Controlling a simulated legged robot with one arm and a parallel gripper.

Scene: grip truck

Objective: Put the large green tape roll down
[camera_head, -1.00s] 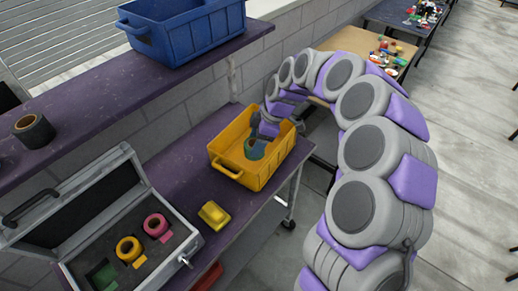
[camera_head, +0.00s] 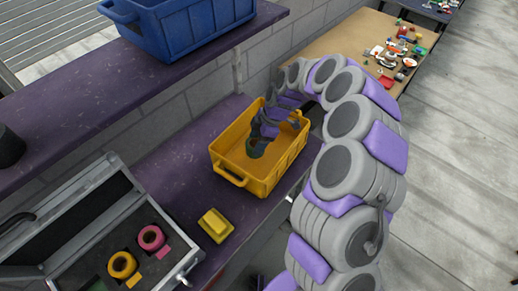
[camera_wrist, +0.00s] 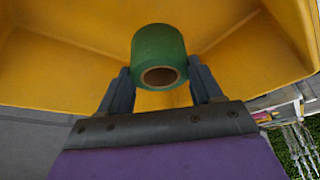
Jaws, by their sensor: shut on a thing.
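The large green tape roll (camera_wrist: 158,50) is between the two fingers of my gripper (camera_wrist: 160,82) in the wrist view, with its round hole facing the camera. My gripper is shut on it. The bin's yellow walls (camera_wrist: 60,62) surround the roll in the wrist view. I cannot tell whether the roll touches the bin floor.
An open grey case (camera_head: 180,268) holds a yellow roll (camera_head: 122,264) and a pink roll (camera_head: 151,237). A yellow block (camera_head: 215,225) lies between case and bin on the purple table (camera_head: 185,160). A blue bin (camera_head: 190,25) stands on the upper shelf (camera_head: 75,100).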

